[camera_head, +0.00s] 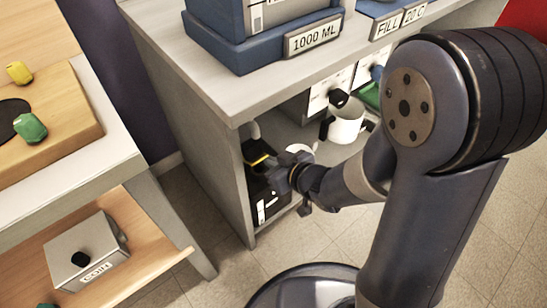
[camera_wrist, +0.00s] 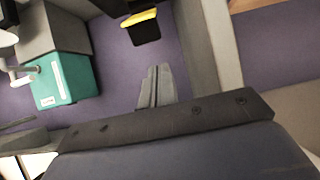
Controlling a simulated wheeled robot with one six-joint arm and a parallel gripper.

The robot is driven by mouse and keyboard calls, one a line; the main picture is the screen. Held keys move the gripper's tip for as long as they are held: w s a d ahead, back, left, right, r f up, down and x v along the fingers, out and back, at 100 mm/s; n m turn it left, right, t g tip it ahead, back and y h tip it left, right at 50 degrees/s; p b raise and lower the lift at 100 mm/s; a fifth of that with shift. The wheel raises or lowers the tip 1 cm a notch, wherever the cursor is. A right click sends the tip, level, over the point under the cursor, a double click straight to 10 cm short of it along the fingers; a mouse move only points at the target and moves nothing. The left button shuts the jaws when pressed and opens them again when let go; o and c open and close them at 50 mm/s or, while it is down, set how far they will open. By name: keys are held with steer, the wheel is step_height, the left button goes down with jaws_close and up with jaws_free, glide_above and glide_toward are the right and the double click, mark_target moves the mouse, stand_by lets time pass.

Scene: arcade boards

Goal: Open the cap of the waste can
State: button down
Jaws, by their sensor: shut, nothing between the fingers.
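A dark can with a yellow band (camera_head: 262,203), which looks like the waste can, stands in the open space under the counter at its left end. A white label shows on its front. My gripper (camera_head: 274,172) is in front of the can and hides part of it. In the wrist view, my gripper's two fingers (camera_wrist: 158,72) are together with nothing between them. A black part with a yellow edge (camera_wrist: 143,28) shows ahead of the fingertips, apart from them in the picture. I cannot tell whether the gripper touches the can, or how its cap stands.
The counter's side panel (camera_head: 190,125) stands close to the left of the can. A white mug (camera_head: 346,122) and machines are further right under the counter. A teal box (camera_wrist: 65,80) shows left in the wrist view. A coin box (camera_head: 87,254) sits on the left table's lower shelf.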

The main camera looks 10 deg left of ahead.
mark_target(248, 157)
steer(key=b+x, duration=0.3)
steer(key=x, duration=0.8)
steer(key=shift+w+a+f+b, duration=0.1)
steer(key=shift+a+f+b, duration=0.05)
steer(key=shift+f+b, duration=0.2)
steer(key=shift+w+a, duration=0.1)
steer(key=shift+a, duration=0.05)
steer(key=shift+w+a+r+p, duration=0.35)
steer(key=shift+a+r+p, duration=0.05)
steer(key=shift+r+p, duration=0.15)
steer(key=shift+w+a, duration=0.1)
steer(key=shift+a, duration=0.05)
